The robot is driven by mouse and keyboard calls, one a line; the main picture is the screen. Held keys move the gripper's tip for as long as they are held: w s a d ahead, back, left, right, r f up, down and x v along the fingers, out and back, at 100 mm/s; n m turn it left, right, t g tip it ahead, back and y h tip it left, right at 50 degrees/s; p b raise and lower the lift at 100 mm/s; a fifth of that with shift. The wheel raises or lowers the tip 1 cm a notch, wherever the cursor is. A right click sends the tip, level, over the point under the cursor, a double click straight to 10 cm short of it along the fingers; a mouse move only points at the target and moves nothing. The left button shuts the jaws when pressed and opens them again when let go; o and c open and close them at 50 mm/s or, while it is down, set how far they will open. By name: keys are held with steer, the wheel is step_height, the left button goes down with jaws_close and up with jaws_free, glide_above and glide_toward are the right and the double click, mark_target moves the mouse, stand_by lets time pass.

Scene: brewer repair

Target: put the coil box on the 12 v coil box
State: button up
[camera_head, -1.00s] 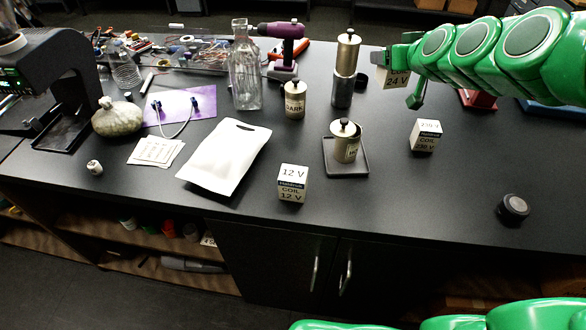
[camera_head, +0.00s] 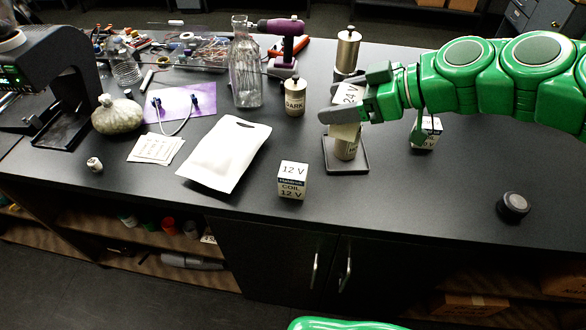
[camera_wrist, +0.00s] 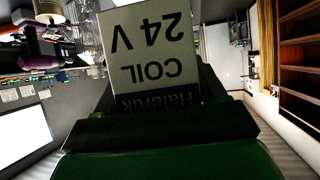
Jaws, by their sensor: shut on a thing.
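My gripper (camera_head: 352,97) is shut on a white coil box marked 24 V (camera_head: 346,94). It holds the box in the air over the small dark tray, partly covering the canister there. In the wrist view the 24 V coil box (camera_wrist: 150,50) shows "24 V", "COIL" and a dark blue band, upside down between the fingers. The 12 V coil box (camera_head: 292,180) stands upright on the table near the front edge, with a clear top. It is to the left of and nearer than my gripper.
A dark tray (camera_head: 346,166) with a metal canister stands right of the 12 V box. A white pouch (camera_head: 224,154) lies to its left. Another coil box (camera_head: 427,134) is partly behind my arm. A round black puck (camera_head: 513,205) lies at right.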

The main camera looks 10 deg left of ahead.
steer(key=s+a+r+n+g, duration=0.1)
steer(key=s+r+n+g, duration=0.2)
steer(key=s, duration=0.4)
steer(key=s+a+r+n+g, duration=0.1)
steer(key=s+a+n+g, duration=0.1)
steer(key=s+n+g, duration=0.3)
steer(key=m, duration=0.1)
glide_above(286, 171)
steer(key=shift+t+h, duration=0.3)
steer(key=shift+t, duration=0.1)
steer(key=shift+s+d+f, duration=0.1)
steer(key=shift+f, duration=8.85)
steer(key=o, duration=1.2)
steer(key=shift+f, duration=0.1)
